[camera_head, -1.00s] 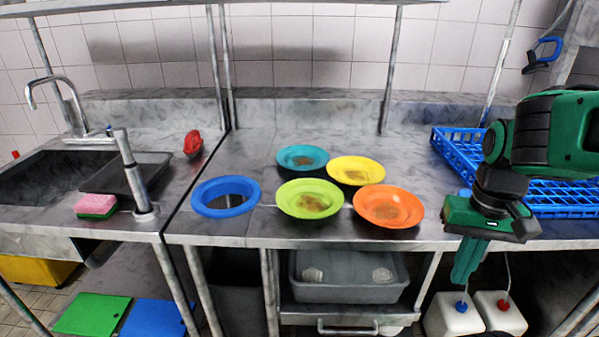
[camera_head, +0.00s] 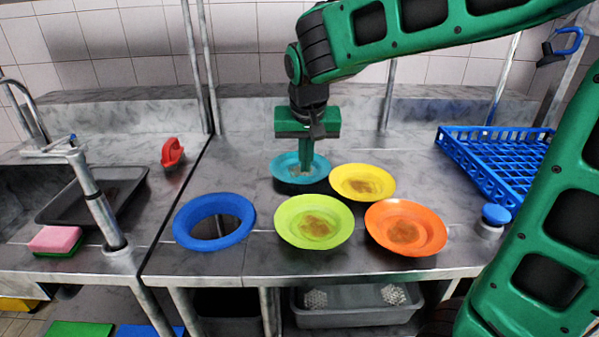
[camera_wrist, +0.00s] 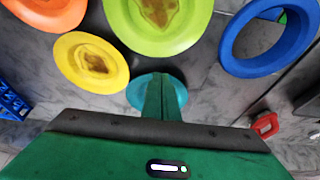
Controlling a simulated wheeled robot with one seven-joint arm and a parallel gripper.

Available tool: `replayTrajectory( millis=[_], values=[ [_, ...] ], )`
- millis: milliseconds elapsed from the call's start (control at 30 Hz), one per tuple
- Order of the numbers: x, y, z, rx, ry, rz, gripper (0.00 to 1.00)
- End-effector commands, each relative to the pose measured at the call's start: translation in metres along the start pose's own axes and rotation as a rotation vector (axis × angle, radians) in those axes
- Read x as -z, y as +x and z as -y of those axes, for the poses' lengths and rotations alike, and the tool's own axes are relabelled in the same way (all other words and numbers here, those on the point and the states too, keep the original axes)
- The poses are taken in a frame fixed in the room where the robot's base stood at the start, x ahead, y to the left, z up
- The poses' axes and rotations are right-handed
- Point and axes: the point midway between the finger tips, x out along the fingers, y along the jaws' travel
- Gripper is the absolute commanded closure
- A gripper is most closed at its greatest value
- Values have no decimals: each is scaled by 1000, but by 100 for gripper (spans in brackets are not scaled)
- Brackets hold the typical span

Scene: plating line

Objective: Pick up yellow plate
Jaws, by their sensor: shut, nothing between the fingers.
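The yellow plate (camera_head: 362,182) lies on the steel counter with a brown food smear in its middle. It also shows in the wrist view (camera_wrist: 91,62) at the upper left. My gripper (camera_head: 306,170) points down over the teal plate (camera_head: 284,172), left of the yellow plate. It is shut with nothing between its fingers. In the wrist view the shut fingers (camera_wrist: 163,98) hide part of the teal plate. I cannot tell whether the fingertips touch the teal plate.
A green plate (camera_head: 314,222) and an orange plate (camera_head: 406,228) lie in front, close to the yellow plate. A blue ring (camera_head: 240,238) is at left. A blue rack (camera_head: 490,165) and a blue-capped container (camera_head: 495,215) are at right. A rear wall ledge bounds the counter.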

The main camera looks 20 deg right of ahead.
Motion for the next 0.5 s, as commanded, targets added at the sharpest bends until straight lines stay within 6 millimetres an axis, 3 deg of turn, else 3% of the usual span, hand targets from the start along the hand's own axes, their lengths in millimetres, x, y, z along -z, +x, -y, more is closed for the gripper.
replayTrajectory(
  millis=[500],
  values=[
    [-5,78,9,3,-17,4,100]
  ],
)
